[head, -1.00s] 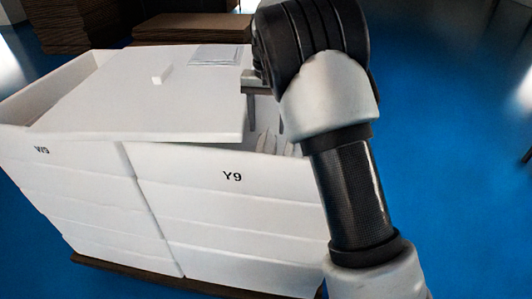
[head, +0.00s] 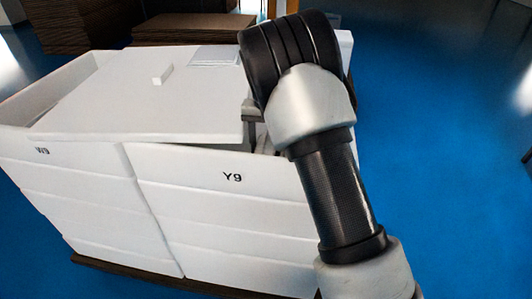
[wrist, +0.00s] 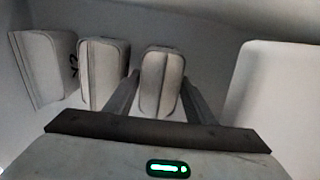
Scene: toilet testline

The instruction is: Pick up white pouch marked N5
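Several white pouches stand in a row inside a white box in the wrist view: a left one (wrist: 45,68), a second one (wrist: 103,72) and a third one (wrist: 161,80). Black marks show at the edge of the left pouch, but I cannot read N5 on any of them. My gripper (wrist: 161,77) is open, its two dark fingers on either side of the third pouch. I cannot tell whether they touch it. In the head view, my arm hides most of the gripper and the pouches in the box marked Y9 (head: 232,200).
A white lid or panel (head: 130,105) lies over much of the boxes, with a small white block (head: 163,74) on it. A box marked W9 (head: 80,185) stands left. A pale panel (wrist: 275,95) is right of the fingers. Blue floor (head: 450,170) is open at right.

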